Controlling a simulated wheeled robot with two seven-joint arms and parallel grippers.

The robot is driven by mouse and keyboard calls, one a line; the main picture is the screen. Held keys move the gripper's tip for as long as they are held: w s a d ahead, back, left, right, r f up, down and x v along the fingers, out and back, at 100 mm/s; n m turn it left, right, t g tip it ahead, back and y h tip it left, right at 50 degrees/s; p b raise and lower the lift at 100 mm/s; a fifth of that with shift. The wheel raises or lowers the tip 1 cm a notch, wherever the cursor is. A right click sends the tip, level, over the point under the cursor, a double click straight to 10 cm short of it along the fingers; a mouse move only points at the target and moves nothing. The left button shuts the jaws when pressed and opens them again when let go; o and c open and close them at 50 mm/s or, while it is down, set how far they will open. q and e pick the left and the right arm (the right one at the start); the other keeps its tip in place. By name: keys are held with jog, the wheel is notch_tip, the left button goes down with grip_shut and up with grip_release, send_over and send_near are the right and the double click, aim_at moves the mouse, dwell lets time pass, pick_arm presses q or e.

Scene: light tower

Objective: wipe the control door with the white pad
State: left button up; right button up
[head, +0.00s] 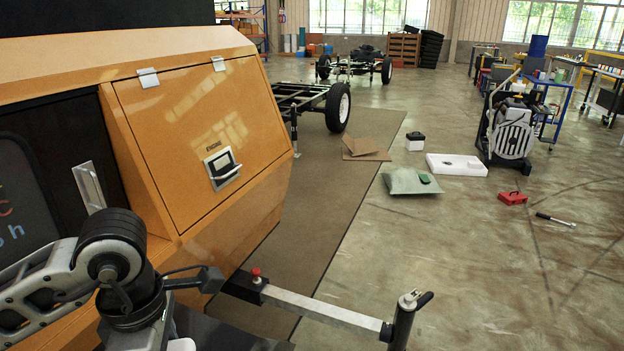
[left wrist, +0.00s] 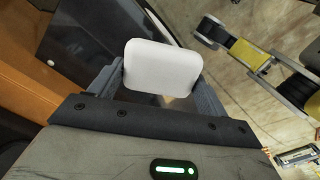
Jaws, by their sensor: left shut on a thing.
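My left gripper (left wrist: 160,76) is shut on the white pad (left wrist: 163,63), a rounded white block held between its two fingers in the left wrist view. In the head view my left arm comes in at the lower left; its gripper and the pad cannot be made out there. A dark door (head: 62,135) with a metal handle stands at the left of the orange machine and looks like the control door; colored marks show on its lower left. A dark glossy panel (left wrist: 85,35) lies beyond the pad in the left wrist view; contact cannot be told. My right gripper is not in view.
The orange door (head: 200,120) beside the dark one is labelled ENGINE and has a latch handle (head: 222,168). A metal bar (head: 320,312) with a jack post sticks out at the front.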

aim_at(175, 339)
pick_arm(q)
jog(key=m, duration=0.3)
jog(key=w+m, duration=0.1)
jog(key=m, duration=0.1)
jog(key=shift+r, duration=0.35)
jog(key=m, duration=0.2)
jog(key=w+m+p, duration=0.1)
jog(key=m, duration=0.1)
jog(key=shift+r+m, duration=0.2)
jog(key=shift+m, duration=0.2)
jog(key=m, duration=0.2)
jog(key=w+m, duration=0.1)
jog(key=m, duration=0.1)
jog(key=shift+d+r+m, duration=0.1)
jog(key=shift+r+m, duration=0.1)
jog(key=shift+m, duration=0.1)
jog(key=m, duration=0.3)
jog(key=shift+w+r+m+p, duration=0.15)
jog(key=shift+w+m+p, duration=0.15)
jog(key=shift+w+p, duration=0.1)
jog(key=m, duration=0.2)
jog(key=shift+w+m, duration=0.3)
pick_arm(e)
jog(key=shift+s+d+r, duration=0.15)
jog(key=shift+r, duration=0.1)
